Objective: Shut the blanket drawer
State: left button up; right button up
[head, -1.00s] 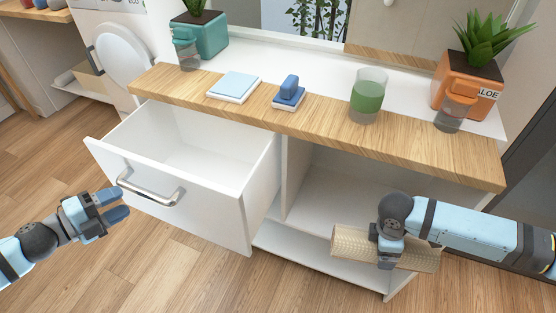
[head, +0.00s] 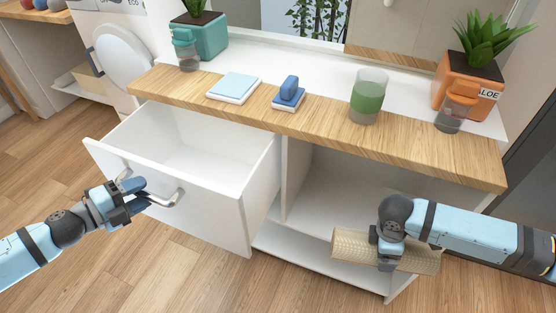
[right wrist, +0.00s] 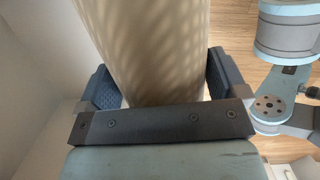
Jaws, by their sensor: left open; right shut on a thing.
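The blanket drawer (head: 190,206) is the white drawer at the left of the counter. It is pulled well out, and its inside looks empty. Its metal bar handle (head: 166,199) is on the front panel. My left gripper (head: 143,194) is open at the handle, its fingers overlapping the handle's left and middle part; I cannot tell whether they touch it. My right gripper (head: 385,250) is shut on a beige, woven-looking roll (head: 350,244). The roll also fills the space between the fingers in the right wrist view (right wrist: 155,50). It is held in front of the open shelf.
An open shelf compartment (head: 335,190) lies right of the drawer. The floor in front is clear.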

pick_arm(q)
jog(key=shift+w, duration=0.1)
grip_shut()
jog(key=shift+d, duration=0.1)
pick_arm(e)
jog(key=shift+r, duration=0.1)
pick_arm(q)
jog(key=shift+w+d+r+p, duration=0.2)
jog(key=shift+w+p, duration=0.25)
jog(key=shift+w, duration=0.05)
pick_arm(e)
jog(key=shift+w+r, duration=0.2)
jog(key=shift+r, duration=0.2)
jog(key=r+p, duration=0.1)
jog(key=w+r+p, duration=0.1)
jog(key=r+p, duration=0.1)
jog(key=shift+w+d+r+p, duration=0.3)
jog(key=shift+d+p, duration=0.1)
notch_tip(320, 180, up, 2)
jog(key=shift+r+p, duration=0.25)
jog(key=shift+p, duration=0.95)
jog(key=shift+r, duration=0.1)
pick_arm(q)
jog(key=w+d, duration=0.3)
jog(key=w, duration=0.6)
jog(key=w+d, duration=0.4)
jog(key=w, duration=0.5)
jog(key=shift+d, duration=0.2)
pick_arm(e)
jog(key=shift+s, duration=0.1)
